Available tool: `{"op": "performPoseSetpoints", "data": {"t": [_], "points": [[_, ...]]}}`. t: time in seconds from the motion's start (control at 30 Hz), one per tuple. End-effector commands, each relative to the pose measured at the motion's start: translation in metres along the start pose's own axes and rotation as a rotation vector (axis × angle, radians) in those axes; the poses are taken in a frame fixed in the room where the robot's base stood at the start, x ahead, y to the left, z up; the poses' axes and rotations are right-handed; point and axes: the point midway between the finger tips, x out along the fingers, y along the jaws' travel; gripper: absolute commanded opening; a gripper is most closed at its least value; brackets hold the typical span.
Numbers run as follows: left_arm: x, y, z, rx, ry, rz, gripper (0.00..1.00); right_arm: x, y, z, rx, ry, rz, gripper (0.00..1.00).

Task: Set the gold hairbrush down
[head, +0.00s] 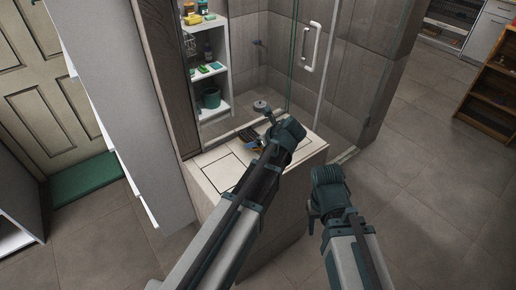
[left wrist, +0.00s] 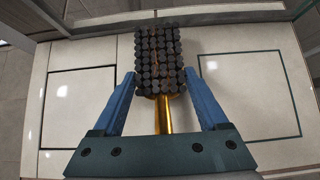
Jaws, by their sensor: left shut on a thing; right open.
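The gold hairbrush (left wrist: 163,117) has a gold handle and a head of dark round bristles that face the camera in the left wrist view. My left gripper (left wrist: 160,76) is shut on it, with one blue finger on each side of the brush. In the head view my left gripper (head: 252,141) is over the pale top of a low ledge (head: 208,176), and my own arm hides most of the brush. I cannot tell whether the brush touches the ledge. My right gripper (head: 314,212) is open and empty, right of the ledge.
The ledge top bears a black square outline (left wrist: 44,108) at left and a dark green one (left wrist: 297,118) at right in the left wrist view. A glass shower screen (head: 300,75) and white shelves (head: 222,88) with bottles stand behind. Open tiled floor lies to the right.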

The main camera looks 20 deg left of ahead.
Motion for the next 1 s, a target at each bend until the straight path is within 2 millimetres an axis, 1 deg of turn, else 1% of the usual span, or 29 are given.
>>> {"op": "performPoseSetpoints", "data": {"t": [0.03, 0.13, 0.43, 0.57, 0.6, 0.67, 0.7, 0.73, 1.0], "points": [[0.011, 0.001, -0.008, 0.000, 0.000, 0.000, 0.10, 0.013, -0.001, -0.001, 0.000, 0.000, 0.000, 0.50], [0.020, 0.002, -0.013, 0.001, 0.000, -0.001, 0.10, 0.024, -0.002, -0.001, 0.000, 0.000, 0.000, 0.50], [0.020, 0.002, -0.012, 0.003, 0.000, -0.003, 0.10, 0.022, -0.002, -0.001, 0.000, 0.000, 0.000, 0.50], [0.023, 0.002, -0.015, 0.003, 0.000, -0.003, 0.10, 0.026, -0.003, -0.002, 0.000, 0.000, 0.000, 0.50], [0.023, 0.002, -0.015, 0.003, 0.000, -0.003, 0.78, 0.026, -0.003, -0.002, 0.000, 0.000, 0.000, 0.50], [0.022, 0.002, -0.014, 0.003, 0.000, -0.003, 0.89, 0.025, -0.002, -0.002, 0.000, 0.000, 0.000, 0.50], [0.022, 0.002, -0.014, 0.002, 0.000, -0.003, 0.96, 0.025, -0.002, -0.002, 0.000, 0.000, 0.000, 0.50], [0.022, 0.002, -0.014, 0.002, 0.000, -0.003, 1.00, 0.025, -0.002, -0.002, 0.000, 0.000, 0.000, 0.50], [0.020, 0.002, -0.013, 0.002, 0.000, -0.003, 1.00, 0.023, -0.002, -0.001, 0.000, 0.000, 0.000, 0.50]]}}
